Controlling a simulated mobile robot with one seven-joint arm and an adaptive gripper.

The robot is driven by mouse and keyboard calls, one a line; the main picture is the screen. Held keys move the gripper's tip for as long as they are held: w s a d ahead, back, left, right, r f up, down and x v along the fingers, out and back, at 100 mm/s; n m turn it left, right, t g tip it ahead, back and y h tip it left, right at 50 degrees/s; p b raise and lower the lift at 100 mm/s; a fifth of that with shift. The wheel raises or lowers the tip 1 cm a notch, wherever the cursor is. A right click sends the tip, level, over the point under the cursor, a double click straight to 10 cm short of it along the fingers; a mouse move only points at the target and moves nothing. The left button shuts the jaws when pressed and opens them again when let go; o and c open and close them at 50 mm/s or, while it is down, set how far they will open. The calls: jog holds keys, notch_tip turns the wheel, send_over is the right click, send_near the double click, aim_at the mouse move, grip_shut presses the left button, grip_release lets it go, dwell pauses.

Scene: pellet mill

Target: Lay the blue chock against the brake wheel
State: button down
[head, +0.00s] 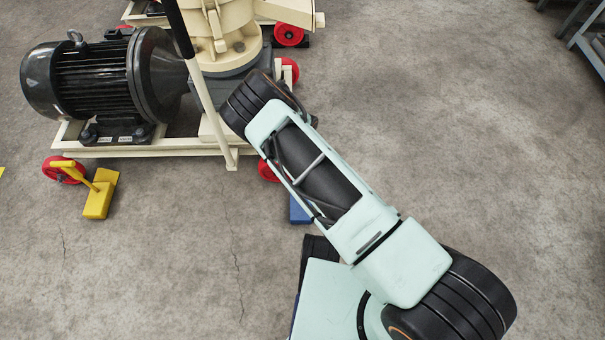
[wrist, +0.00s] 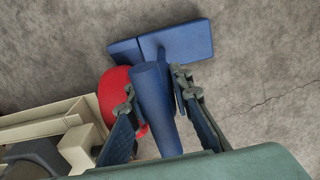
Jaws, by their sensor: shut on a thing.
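The blue chock (wrist: 185,42) shows in the wrist view as a blue block with a thick round handle. My gripper (wrist: 157,88) is shut on the handle, one finger on each side. The block is beyond the fingertips, close to the floor; I cannot tell if it touches it. A red wheel (wrist: 114,92) is just left of the chock, partly hidden by the handle and a finger; contact is unclear. In the head view the blue chock (head: 300,211) peeks out under my arm, right of and nearer than the red wheel (head: 267,170). My arm hides the gripper there.
The pellet mill's cream frame (head: 150,150) carries a black motor (head: 90,78) and a cream housing. A yellow chock (head: 98,200) is by the red wheel (head: 64,170) at the left corner. A pale lever with a black grip (head: 180,28) rises beside the motor. Floor at right is clear.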

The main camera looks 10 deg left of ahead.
jog(key=shift+w+a+r, duration=0.1)
jog(key=shift+w+a, duration=0.05)
jog(key=shift+w, duration=0.45)
jog(key=shift+w+a, duration=0.15)
jog(key=shift+w, duration=0.45)
jog(key=shift+a, duration=0.25)
dwell(0.5)
jog(key=shift+s+a, duration=0.1)
jog(key=shift+a, duration=0.15)
jog(key=shift+f, duration=0.2)
dwell(0.7)
